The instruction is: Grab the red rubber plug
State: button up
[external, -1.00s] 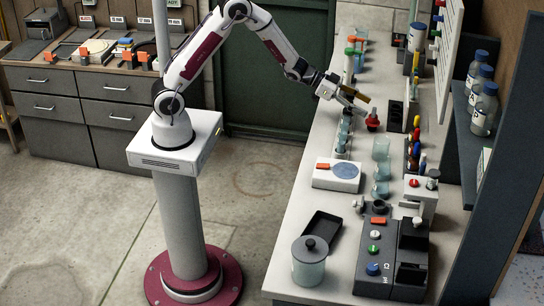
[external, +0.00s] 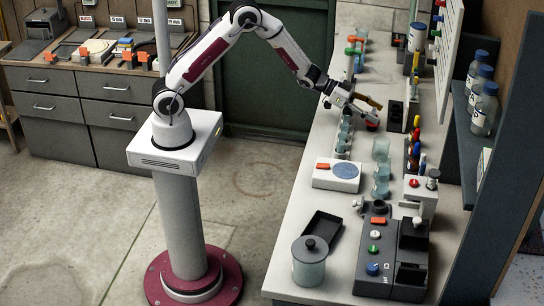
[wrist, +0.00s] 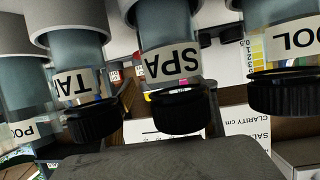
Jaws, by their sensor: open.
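The red rubber plug (external: 372,124) stands on the pale bench top, right of the row of small glass vials. In the external view my gripper (external: 376,110) is open, with its fingers just above and around the plug's upper part. The fingers partly hide the plug, and I cannot tell whether they touch it. The plug does not show in the wrist view.
Glass vials (external: 345,131) stand close left of the plug. A dark socket plate (external: 396,115) and coloured-top bottles are to its right. A white scale (external: 336,176) lies nearer. The wrist view shows upside-down labelled bottles (wrist: 172,70).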

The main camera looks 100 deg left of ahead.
jog(key=c, duration=1.2)
jog(key=shift+c, duration=0.2)
jog(key=shift+r, duration=5.05)
